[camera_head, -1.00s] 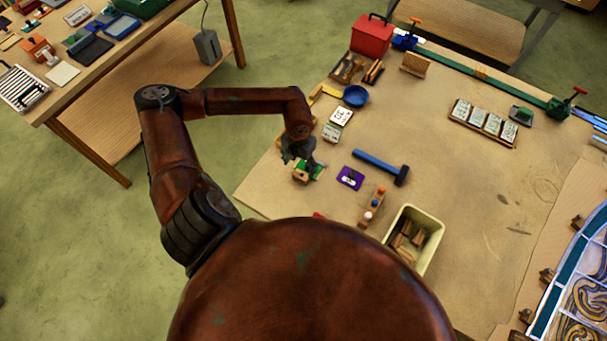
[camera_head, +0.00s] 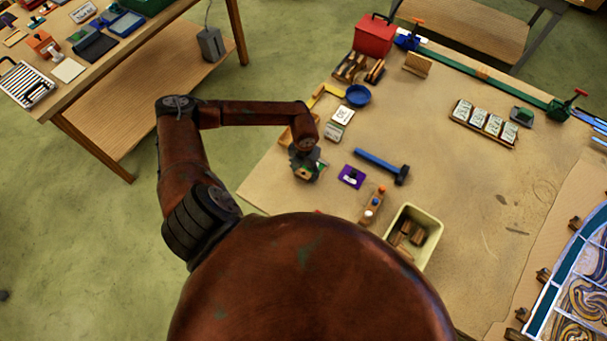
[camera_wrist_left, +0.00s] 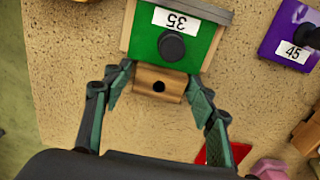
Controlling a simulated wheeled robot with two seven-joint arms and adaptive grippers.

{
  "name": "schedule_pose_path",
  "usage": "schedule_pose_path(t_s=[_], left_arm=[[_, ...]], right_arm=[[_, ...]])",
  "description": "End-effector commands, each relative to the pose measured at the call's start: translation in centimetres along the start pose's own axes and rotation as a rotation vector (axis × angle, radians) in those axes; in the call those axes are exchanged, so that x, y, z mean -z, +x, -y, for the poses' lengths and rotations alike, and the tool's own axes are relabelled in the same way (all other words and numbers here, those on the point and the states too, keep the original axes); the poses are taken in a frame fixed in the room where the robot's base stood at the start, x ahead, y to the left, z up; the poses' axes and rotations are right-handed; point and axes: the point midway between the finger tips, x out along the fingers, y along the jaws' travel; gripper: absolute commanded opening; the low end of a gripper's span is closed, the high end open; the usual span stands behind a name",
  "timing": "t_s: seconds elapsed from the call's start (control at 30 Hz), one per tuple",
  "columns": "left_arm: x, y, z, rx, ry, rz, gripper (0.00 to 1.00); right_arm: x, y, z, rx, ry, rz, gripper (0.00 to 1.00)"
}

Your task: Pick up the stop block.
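A green-topped wooden block with a white "35" label and a black round knob (camera_wrist_left: 180,42) lies on the bench; it is the likely stop block. A small wooden piece with a dark hole (camera_wrist_left: 159,84) shows at its near edge; I cannot tell if they are joined. My left gripper (camera_head: 307,172) is over the block in the head view and covers most of it. In the left wrist view my left gripper (camera_wrist_left: 160,82) is open, its fingers on either side of the wooden piece; contact is unclear. My right gripper is not in view.
A purple plate labelled "45" (camera_wrist_left: 288,36) lies to the right of the block. A blue-handled hammer (camera_head: 380,165), a cream bin of wooden pieces (camera_head: 431,222) and a blue bowl (camera_head: 357,95) are around. The bench's middle right is mostly clear.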

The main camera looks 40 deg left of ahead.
Motion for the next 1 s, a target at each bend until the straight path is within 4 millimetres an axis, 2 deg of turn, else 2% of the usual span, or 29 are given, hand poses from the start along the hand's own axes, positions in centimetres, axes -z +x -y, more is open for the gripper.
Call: schedule_pose_path(t_s=[0.07,0.4,0.77,0.87,1.0], left_arm=[[0.0,0.0,0.0,0.000,0.000,0.000,0.45],[0.0,0.0,0.0,0.000,0.000,0.000,0.22],[-0.1,-0.4,0.0,0.001,0.001,0.002,0.21],[-0.1,-1.3,0.0,0.000,0.002,0.004,0.21],[0.3,-3.4,-0.1,-0.001,0.003,0.003,0.21]], right_arm=[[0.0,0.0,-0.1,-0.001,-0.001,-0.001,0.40],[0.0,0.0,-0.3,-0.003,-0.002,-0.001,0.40],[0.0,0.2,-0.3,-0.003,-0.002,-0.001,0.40],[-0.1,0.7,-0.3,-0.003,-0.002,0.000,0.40],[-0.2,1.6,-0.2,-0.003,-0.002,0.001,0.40]])
